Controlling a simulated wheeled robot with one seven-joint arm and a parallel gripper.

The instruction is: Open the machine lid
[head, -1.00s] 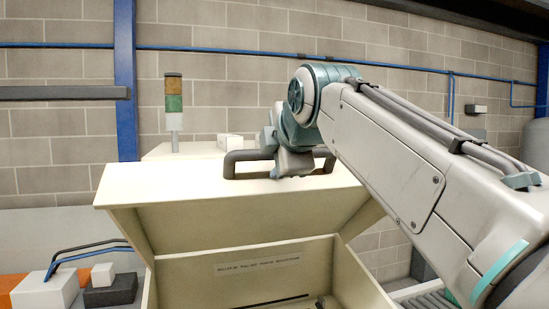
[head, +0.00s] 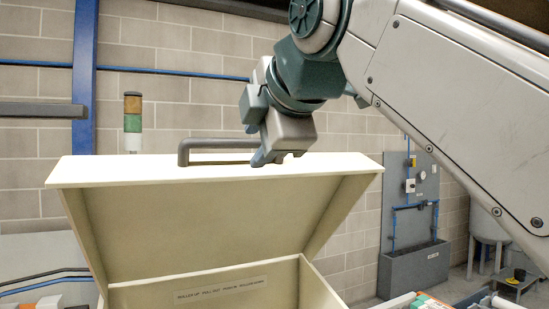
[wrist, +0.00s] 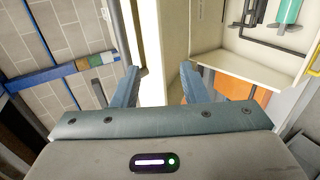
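The machine lid (head: 200,220) is a cream panel with side walls, tilted up above the machine body (head: 215,293), with its inner face showing. A dark grey bar handle (head: 215,144) stands on the lid's upper edge. My gripper (head: 263,158) is at the right end of the handle, over that edge, and hides part of both. In the wrist view my gripper (wrist: 160,68) has its fingers spread, with the pale lid edge (wrist: 152,85) seen between them. The handle (wrist: 121,35) shows beside the left finger. I cannot tell whether the fingers touch the lid.
A signal tower (head: 133,122) with amber and green sections stands behind the lid. A block wall with a blue post (head: 84,90) is behind. A grey sink (head: 413,268) and a stool (head: 516,284) are at the right. The wrist view shows tools (wrist: 287,12) inside the machine.

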